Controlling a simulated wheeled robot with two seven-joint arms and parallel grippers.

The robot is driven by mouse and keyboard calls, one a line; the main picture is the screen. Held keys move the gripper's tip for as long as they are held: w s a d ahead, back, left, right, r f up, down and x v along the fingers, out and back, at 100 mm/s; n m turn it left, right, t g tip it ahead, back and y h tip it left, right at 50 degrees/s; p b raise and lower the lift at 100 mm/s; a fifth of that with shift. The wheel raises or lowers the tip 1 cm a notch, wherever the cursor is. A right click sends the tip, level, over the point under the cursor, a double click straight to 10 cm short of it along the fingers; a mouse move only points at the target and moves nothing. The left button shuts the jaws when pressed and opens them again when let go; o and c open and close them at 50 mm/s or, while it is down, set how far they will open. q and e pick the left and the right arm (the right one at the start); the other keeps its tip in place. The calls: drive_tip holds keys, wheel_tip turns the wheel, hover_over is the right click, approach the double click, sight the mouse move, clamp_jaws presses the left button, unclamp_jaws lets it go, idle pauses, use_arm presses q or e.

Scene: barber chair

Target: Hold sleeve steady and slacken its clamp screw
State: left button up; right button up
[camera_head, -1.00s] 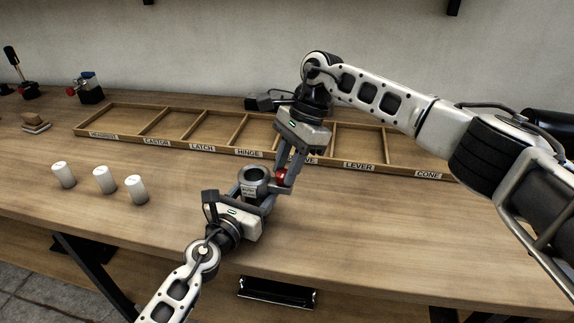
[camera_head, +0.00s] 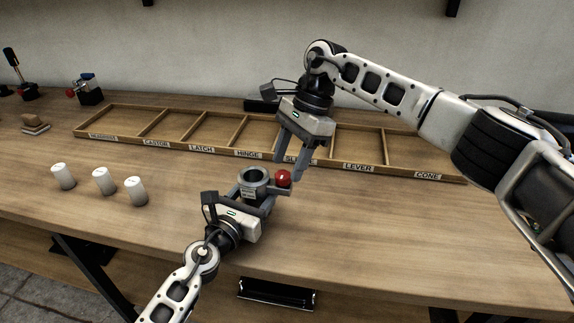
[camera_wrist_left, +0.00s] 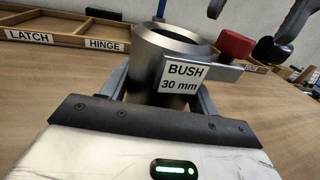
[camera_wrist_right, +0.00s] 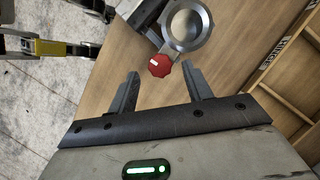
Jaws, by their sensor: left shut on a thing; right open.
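A grey metal sleeve (camera_head: 254,179) stands on the table near its middle. In the left wrist view its label (camera_wrist_left: 184,77) reads "BUSH 30 mm". My left gripper (camera_head: 256,194) is shut around the sleeve, a finger on each side. A red clamp screw knob (camera_head: 283,178) sits on the sleeve's right side; it also shows in the left wrist view (camera_wrist_left: 235,46) and, with a white mark, in the right wrist view (camera_wrist_right: 160,65). My right gripper (camera_head: 287,169) is open and empty, above and behind the knob, apart from it.
Several white cylinders (camera_head: 104,181) stand to the left. Wooden pieces (camera_head: 36,123) and a blue-and-red device (camera_head: 88,87) are at the far left. The front right of the table is clear.

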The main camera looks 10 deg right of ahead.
drive_tip(key=v, duration=1)
use_arm(q)
drive_tip(key=o, duration=1.3)
drive_tip(key=shift+s, duration=0.1)
